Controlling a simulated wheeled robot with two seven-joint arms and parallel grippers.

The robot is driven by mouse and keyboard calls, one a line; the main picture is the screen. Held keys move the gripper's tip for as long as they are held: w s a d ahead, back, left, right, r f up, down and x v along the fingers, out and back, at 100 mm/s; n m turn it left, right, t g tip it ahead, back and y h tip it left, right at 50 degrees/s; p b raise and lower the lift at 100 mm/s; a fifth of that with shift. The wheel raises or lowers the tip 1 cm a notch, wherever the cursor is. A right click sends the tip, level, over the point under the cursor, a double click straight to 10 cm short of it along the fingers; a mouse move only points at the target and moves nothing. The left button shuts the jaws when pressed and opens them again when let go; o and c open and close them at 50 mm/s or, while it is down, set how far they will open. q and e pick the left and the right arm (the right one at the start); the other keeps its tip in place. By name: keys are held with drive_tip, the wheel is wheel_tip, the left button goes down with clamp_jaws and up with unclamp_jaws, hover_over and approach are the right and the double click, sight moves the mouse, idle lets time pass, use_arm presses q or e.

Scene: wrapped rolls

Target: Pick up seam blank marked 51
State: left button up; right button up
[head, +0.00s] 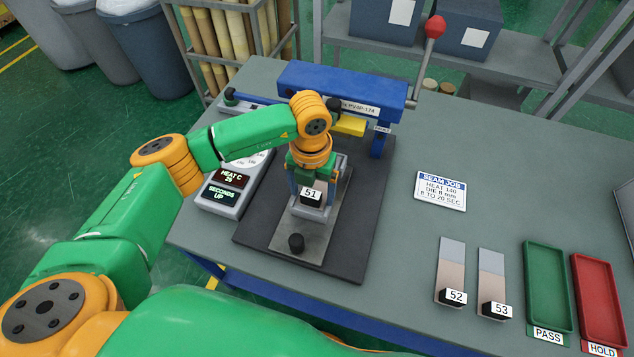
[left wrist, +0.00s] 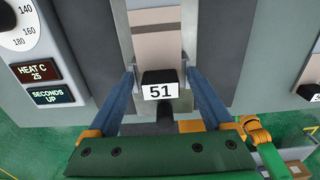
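The seam blank marked 51 (head: 311,196) lies on the metal plate of the sealing press, partly hidden by my left arm in the head view. In the left wrist view its black end block with the white 51 label (left wrist: 160,91) is in the middle, and its pale strip runs up from it. My left gripper (left wrist: 160,76) is open, with one blue finger on each side of the block. A gap shows between each finger and the block. In the head view the left gripper (head: 313,190) is over the blank. My right gripper is not in view.
Blanks 52 (head: 450,270) and 53 (head: 492,280) lie to the right, beside a green PASS tray (head: 548,285) and a red HOLD tray (head: 598,300). The blue press beam (head: 345,92) with its red-knobbed lever (head: 434,27) stands behind. The display reads HEAT C 25.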

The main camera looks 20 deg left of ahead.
use_arm(q)
drive_tip(key=shift+s+r, duration=0.1)
drive_tip(key=shift+s, duration=0.1)
drive_tip(key=c, duration=1.1)
drive_tip(key=shift+w, duration=0.15)
clamp_jaws()
